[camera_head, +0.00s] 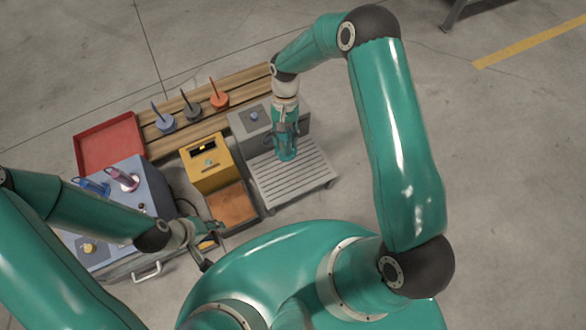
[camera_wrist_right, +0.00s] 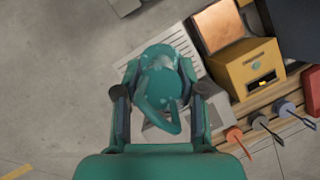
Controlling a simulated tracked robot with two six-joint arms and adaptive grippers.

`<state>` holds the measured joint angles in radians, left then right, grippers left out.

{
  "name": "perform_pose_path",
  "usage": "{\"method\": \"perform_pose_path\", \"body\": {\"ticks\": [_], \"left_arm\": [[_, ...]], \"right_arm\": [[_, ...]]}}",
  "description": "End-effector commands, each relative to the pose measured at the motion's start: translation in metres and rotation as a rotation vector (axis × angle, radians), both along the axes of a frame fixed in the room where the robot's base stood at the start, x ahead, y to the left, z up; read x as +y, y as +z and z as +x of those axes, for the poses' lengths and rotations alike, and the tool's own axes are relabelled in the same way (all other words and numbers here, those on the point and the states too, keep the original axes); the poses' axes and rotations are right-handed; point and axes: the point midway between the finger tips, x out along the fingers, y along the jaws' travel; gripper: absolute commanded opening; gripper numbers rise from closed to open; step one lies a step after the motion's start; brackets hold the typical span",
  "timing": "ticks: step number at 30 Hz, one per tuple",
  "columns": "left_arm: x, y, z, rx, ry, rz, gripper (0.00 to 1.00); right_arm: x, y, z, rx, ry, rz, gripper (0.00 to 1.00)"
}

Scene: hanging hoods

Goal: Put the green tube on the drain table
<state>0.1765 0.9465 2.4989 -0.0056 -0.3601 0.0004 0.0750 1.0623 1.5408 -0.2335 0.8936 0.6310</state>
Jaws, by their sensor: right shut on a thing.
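The green tube (camera_head: 287,152) is held in my right gripper (camera_head: 286,132), over the back part of the grey slatted drain table (camera_head: 300,180). In the right wrist view the green tube (camera_wrist_right: 160,75) sits between the two fingers of my right gripper (camera_wrist_right: 160,92), with a loop-like handle toward the camera. The slats of the drain table (camera_wrist_right: 133,45) show behind it. I cannot tell whether the tube's lower end touches the slats. My left gripper (camera_head: 210,243) is low near the grey-blue cabinet, its fingers apart and nothing visible between them.
A yellow box (camera_head: 207,170) and a brown-topped tray (camera_head: 233,205) stand left of the drain table. Behind are wooden slats (camera_head: 235,90) with blue, dark and orange pieces, and a red tray (camera_head: 108,142). A blue-topped cabinet (camera_head: 110,250) holds blue and pink tubes.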

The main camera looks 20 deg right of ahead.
Motion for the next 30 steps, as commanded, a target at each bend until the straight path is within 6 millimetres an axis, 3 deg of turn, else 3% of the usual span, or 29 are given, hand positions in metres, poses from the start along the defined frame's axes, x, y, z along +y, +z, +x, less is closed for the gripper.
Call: {"method": "perform_pose_path", "body": {"ticks": [1, 3, 9, 12, 18, 23, 30], "left_arm": [[0.000, -0.037, 0.000, 0.001, 0.000, 0.000, 0.40], [0.000, -0.061, 0.000, 0.001, 0.000, 0.000, 0.40], [0.000, -0.118, 0.000, 0.000, 0.000, 0.000, 0.40], [0.000, -0.137, 0.000, 0.000, 0.000, 0.000, 0.40], [0.000, -0.155, 0.000, 0.000, 0.000, 0.000, 0.40], [0.000, -0.160, 0.000, 0.000, 0.000, 0.000, 0.40], [0.000, -0.175, 0.000, 0.000, 0.000, 0.000, 0.40]], "right_arm": [[0.004, -0.035, 0.002, -0.001, -0.107, 0.001, 0.00], [0.011, -0.058, 0.006, 0.000, -0.266, 0.001, 0.00], [0.022, -0.111, 0.019, -0.002, -0.693, 0.002, 0.00], [0.025, -0.129, 0.024, -0.001, -0.857, 0.001, 0.00], [0.026, -0.145, 0.031, -0.002, -1.042, 0.000, 0.00], [0.026, -0.164, 0.032, 0.001, -1.077, -0.002, 0.00], [0.026, -0.225, 0.031, 0.002, -1.074, -0.001, 0.00]]}}
